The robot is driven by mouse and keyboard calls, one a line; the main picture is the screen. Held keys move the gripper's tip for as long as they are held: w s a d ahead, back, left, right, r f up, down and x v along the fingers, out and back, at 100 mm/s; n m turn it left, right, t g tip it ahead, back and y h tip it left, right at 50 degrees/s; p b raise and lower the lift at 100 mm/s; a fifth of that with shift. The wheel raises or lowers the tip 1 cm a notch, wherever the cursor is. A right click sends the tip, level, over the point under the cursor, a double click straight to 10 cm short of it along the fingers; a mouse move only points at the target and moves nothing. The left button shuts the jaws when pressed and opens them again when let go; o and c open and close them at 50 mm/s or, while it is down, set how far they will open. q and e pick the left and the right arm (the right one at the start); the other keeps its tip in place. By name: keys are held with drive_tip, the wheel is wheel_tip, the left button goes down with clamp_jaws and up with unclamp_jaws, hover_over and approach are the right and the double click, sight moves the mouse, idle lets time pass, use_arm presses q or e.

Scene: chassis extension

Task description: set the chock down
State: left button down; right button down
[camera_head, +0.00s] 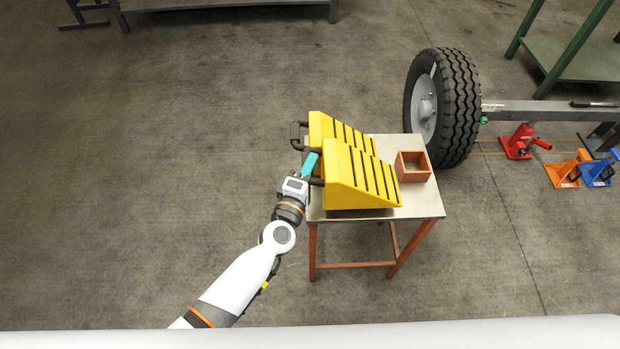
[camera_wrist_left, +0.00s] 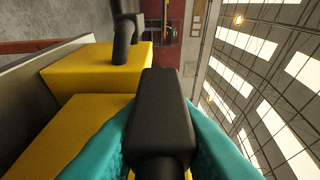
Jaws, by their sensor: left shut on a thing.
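Two yellow wedge chocks with black ribs are side by side at the small table (camera_head: 425,206). My left gripper (camera_head: 311,165), with teal fingers, is shut on the black handle of the nearer chock (camera_head: 345,187). In the left wrist view the fingers close around both sides of that handle (camera_wrist_left: 165,105). The farther chock (camera_head: 322,128) is just behind it, its own handle (camera_head: 296,132) free; it also shows in the left wrist view (camera_wrist_left: 90,72). I cannot tell whether the held chock touches the tabletop. My right gripper is not in view.
An open orange-brown box (camera_head: 413,172) stands on the table right of the chocks. A wheel (camera_head: 455,108) on an axle stands behind the table's right side. A red jack (camera_head: 519,143) and orange and blue stands are farther right. Floor at left is clear.

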use_arm(q)
wheel_tip(320, 180, down, 3)
drive_tip(key=b, duration=0.3)
drive_tip(key=shift+f, duration=0.1)
drive_tip(key=c, duration=1.2)
unclamp_jaws()
drive_tip(key=shift+f, duration=0.2)
drive_tip(key=v, duration=1.2)
drive_tip(key=shift+f, duration=0.1)
